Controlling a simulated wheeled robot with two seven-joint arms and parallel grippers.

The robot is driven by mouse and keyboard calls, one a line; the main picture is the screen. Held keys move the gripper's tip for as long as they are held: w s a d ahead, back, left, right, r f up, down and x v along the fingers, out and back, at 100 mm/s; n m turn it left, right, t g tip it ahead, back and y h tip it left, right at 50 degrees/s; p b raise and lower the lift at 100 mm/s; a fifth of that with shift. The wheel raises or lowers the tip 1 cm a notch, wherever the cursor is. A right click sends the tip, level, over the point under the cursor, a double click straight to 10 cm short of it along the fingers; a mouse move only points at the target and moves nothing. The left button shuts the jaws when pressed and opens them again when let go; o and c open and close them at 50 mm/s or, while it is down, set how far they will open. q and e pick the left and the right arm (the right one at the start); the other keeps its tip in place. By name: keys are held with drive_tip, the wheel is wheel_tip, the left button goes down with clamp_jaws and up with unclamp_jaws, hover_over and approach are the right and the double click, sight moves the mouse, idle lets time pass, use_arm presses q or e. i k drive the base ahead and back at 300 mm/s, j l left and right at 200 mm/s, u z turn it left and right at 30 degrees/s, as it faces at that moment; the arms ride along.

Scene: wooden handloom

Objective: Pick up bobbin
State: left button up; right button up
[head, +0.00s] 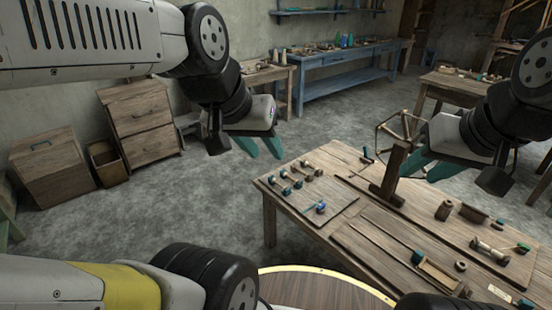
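Several small bobbins lie on the wooden table. A blue-wound bobbin (320,207) is near the front of the left board, with dark-wound bobbins (285,190) further left. A pale-wound bobbin (490,250) lies on the right side. Which one the task means cannot be told. My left gripper (260,148) has its two teal fingers apart and empty, above the floor beyond the table's left end. My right gripper (428,170) is over the far part of the table, beside a wooden stand; its teal fingers look apart, with nothing visible between them.
The wooden table (290,222) also holds a wooden stand (392,172), a brown spool (443,210) and a small open box (440,272). A round wooden top (320,287) is in front. Cabinets (140,115) and a blue bench (345,72) stand behind.

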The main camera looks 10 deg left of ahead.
sight(296, 168)
drive_tip(key=i+u, duration=0.15)
drive_tip(key=u, duration=0.15)
drive_tip(key=i+j+z, duration=0.15)
drive_tip(key=i, duration=0.3)
drive_tip(key=i+j+z, duration=0.1)
drive_tip(key=i+j, duration=0.25)
drive_tip(key=i+j+z, duration=0.15)
drive_tip(key=i+j, duration=0.15)
drive_tip(key=i, duration=0.2)
